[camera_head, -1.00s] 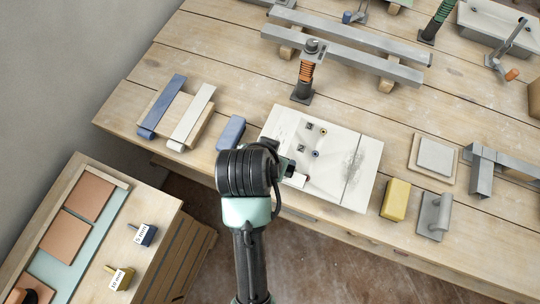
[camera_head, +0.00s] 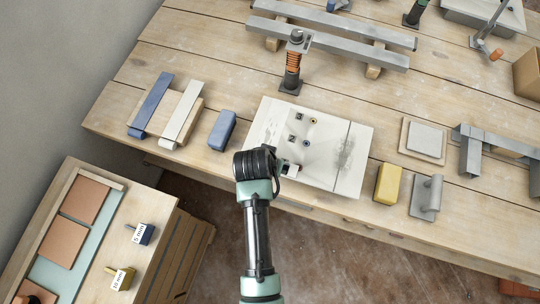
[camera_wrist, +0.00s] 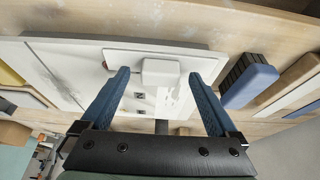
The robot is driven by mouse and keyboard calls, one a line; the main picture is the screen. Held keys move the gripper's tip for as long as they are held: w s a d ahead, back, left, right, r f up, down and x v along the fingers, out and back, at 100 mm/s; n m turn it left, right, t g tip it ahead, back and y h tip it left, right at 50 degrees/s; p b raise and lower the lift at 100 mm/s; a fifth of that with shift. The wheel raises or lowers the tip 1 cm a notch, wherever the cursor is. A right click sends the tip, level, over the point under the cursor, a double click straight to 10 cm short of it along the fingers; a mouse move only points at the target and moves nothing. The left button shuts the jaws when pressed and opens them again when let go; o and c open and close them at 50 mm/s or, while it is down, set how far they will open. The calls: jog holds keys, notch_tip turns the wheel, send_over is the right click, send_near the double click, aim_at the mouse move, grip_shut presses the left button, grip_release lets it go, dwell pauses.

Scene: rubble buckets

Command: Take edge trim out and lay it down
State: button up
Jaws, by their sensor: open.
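A pale panel (camera_head: 345,150) lies flat on the table, with small dark and brass fittings on its face. My gripper (camera_head: 288,169) is over the panel's front left part. In the wrist view my gripper (camera_wrist: 160,73) is open, its two blue fingers apart. A small white block (camera_wrist: 161,71) on a thin white plate (camera_wrist: 195,62) shows between the fingertips. I cannot tell whether the fingers touch it. No part is clearly marked as the edge trim. My wrist hides the panel's front left corner in the head view.
Left of the panel are a blue block (camera_head: 222,130), a white strip (camera_head: 182,113) and a blue strip (camera_head: 150,104). A yellow block (camera_head: 387,184) and a grey float (camera_head: 427,196) lie to the right. A clamp with an orange spring (camera_head: 292,70) stands behind.

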jog(key=shift+w+f, duration=0.15)
jog(key=shift+f, duration=0.15)
jog(key=shift+c, duration=0.2)
grip_shut()
dwell(0.5)
